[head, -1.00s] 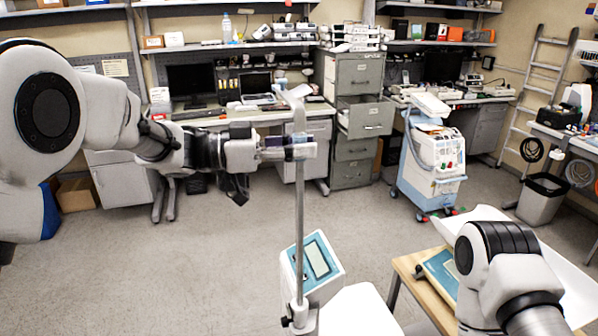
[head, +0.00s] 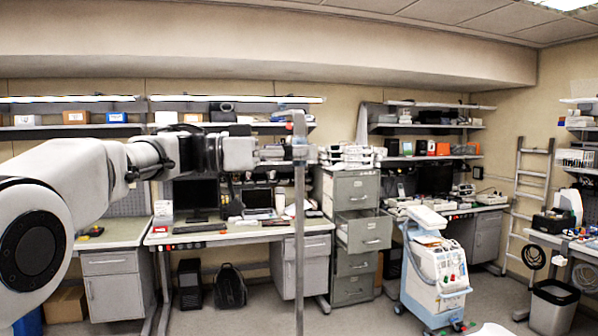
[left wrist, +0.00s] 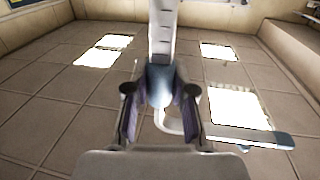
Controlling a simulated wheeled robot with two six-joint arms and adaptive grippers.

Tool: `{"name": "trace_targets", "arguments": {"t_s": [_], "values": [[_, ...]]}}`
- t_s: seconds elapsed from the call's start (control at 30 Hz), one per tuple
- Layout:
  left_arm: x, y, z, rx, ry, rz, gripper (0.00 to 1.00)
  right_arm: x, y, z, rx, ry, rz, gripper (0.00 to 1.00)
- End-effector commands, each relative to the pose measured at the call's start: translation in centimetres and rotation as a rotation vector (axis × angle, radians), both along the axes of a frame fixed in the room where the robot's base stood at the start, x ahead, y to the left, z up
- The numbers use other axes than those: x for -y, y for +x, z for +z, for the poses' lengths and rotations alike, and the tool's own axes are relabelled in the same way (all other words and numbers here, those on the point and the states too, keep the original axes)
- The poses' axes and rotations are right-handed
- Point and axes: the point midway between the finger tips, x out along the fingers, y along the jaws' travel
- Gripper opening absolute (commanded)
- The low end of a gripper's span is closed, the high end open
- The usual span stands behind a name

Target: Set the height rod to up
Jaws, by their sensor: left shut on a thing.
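The height rod (head: 299,230) is a thin grey upright pole with a hooked top, in the middle of the head view. Its lower end runs out of the bottom of the picture, so its base and the pump are out of view. My left gripper (head: 300,153) is shut on the rod just below the hook. In the left wrist view the two dark fingers of my left gripper (left wrist: 160,105) stand on either side of the pale rod (left wrist: 162,30), with a curved hook (left wrist: 250,138) beyond them at the right. My right gripper is not in view.
Behind are a desk (head: 240,232) with monitors, a grey filing cabinet (head: 358,190) with an open drawer, and a white-blue medical cart (head: 435,275). A ladder (head: 530,195) and a bin (head: 553,305) are at the right. The air around the gripper looks clear.

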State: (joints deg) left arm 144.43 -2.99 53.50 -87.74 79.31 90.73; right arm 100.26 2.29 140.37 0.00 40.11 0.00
Motion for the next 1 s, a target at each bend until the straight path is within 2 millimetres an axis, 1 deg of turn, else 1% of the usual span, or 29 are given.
{"name": "trace_targets", "arguments": {"t_s": [0.07,0.33,0.37,0.4,0.43,0.67,0.77,0.87,0.97,1.0], "values": [[0.0,0.0,0.3,0.003,-0.003,0.001,0.00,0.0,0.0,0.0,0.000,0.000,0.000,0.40],[0.0,0.0,0.3,0.002,-0.002,0.001,0.00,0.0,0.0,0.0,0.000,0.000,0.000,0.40],[0.0,0.0,0.3,0.002,-0.002,0.001,0.34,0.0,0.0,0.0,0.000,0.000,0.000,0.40],[0.0,0.0,0.2,0.002,-0.002,0.001,0.49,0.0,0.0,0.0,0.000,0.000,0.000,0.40],[0.0,0.0,0.2,0.002,-0.002,0.001,0.51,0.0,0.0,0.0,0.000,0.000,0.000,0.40],[0.0,0.0,0.1,0.001,-0.001,0.001,0.51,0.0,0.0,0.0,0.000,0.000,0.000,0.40],[-0.3,0.0,0.1,0.000,-0.001,0.001,0.51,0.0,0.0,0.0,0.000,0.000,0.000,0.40],[-1.6,-0.2,0.2,0.000,-0.003,0.002,0.51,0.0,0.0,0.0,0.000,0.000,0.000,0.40],[-3.8,-0.5,0.2,0.001,-0.004,0.003,0.51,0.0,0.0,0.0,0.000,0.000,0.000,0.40],[-4.8,-0.7,0.2,0.002,-0.005,0.003,0.51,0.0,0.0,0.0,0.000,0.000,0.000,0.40]]}}
